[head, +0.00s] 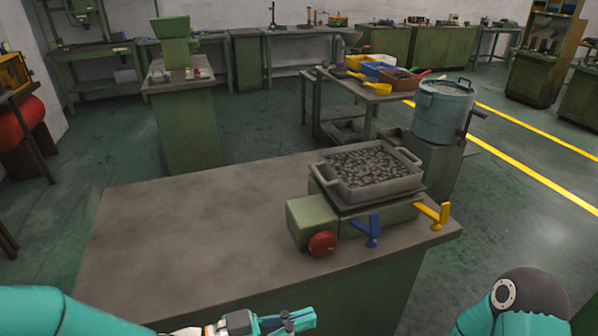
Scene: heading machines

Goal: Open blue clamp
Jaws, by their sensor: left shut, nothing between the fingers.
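The blue clamp (372,230) is a small lever on the front side of a green machine (312,222) on the workbench. A blue arm reaches left from its upright part. A similar yellow clamp (436,214) sits to its right at the machine's corner. My left gripper (300,320) is at the bottom edge of the head view, in front of the bench, shut and empty, apart from the clamp and below it in the picture. A teal link of my right arm shows at bottom right; its gripper is out of view.
A metal tray of dark pieces (342,188) sits on the machine, and a red knob (322,243) is at its front left. The bench top (190,225) is clear to the left. A blue-grey pot (443,115) stands behind right.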

